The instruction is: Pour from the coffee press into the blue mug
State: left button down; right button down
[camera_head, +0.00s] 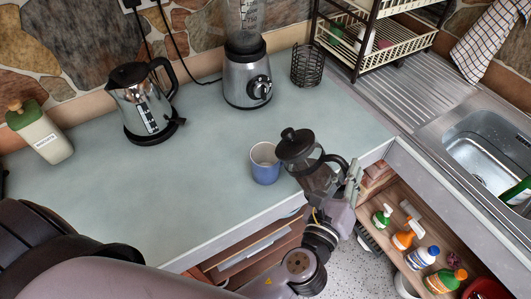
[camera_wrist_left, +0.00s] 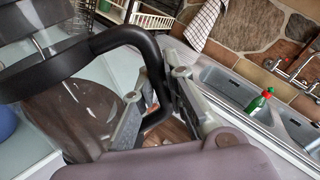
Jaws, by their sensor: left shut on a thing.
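The coffee press (camera_head: 318,180) has a black lid and handle and a clear glass body with brown liquid. My left gripper (camera_head: 346,182) is shut on its black handle (camera_wrist_left: 148,52), and the fingers show on both sides of it in the left wrist view. The press is held at the counter's front edge, its lid leaning left toward the blue mug (camera_head: 265,165). The mug stands upright on the counter just left of the press, with its pale inside showing. A blue piece of it shows at the left wrist view's edge (camera_wrist_left: 6,121). My right gripper is not in view.
A kettle (camera_head: 143,105), a blender (camera_head: 247,78), a green-topped bottle (camera_head: 40,135) and a wire holder (camera_head: 307,66) stand farther back. A dish rack (camera_head: 385,38) and sink (camera_head: 490,150) are to the right. An open drawer of bottles (camera_head: 410,262) lies below. The counter left of the mug is clear.

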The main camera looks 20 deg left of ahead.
aim_at(341, 158)
pick_arm(q)
jog(key=shift+a+r+n+b, duration=0.4)
jog(key=shift+r+n+b, duration=0.1)
jog(key=shift+n, duration=0.3)
jog(key=shift+a+r+n, duration=0.25)
jog(key=shift+r+n, duration=0.1)
jog(key=shift+n, duration=0.15)
jog(key=shift+a+r+n, duration=0.2)
jog(key=shift+r+n, duration=0.1)
jog(key=shift+n, duration=0.1)
jog(key=shift+w+a+r+n, duration=0.1)
jog(key=shift+a+r+n, duration=0.15)
jog(key=shift+r+n, duration=0.25)
jog(key=shift+w+a+r+n, duration=0.1)
jog(key=shift+a+r+n, duration=0.15)
jog(key=shift+r+n, duration=0.25)
jog(key=shift+a+r+n, duration=0.4)
jog(key=shift+r, duration=0.2)
jog(key=shift+a+r+n, duration=0.35)
jog(key=shift+r+n, duration=0.05)
jog(key=shift+r, duration=0.15)
dwell(0.8)
jog(key=shift+w+a+r+n+p, duration=0.15)
jog(key=shift+a+r+n+p, duration=0.3)
jog(key=shift+a+p, duration=0.35)
dwell(0.8)
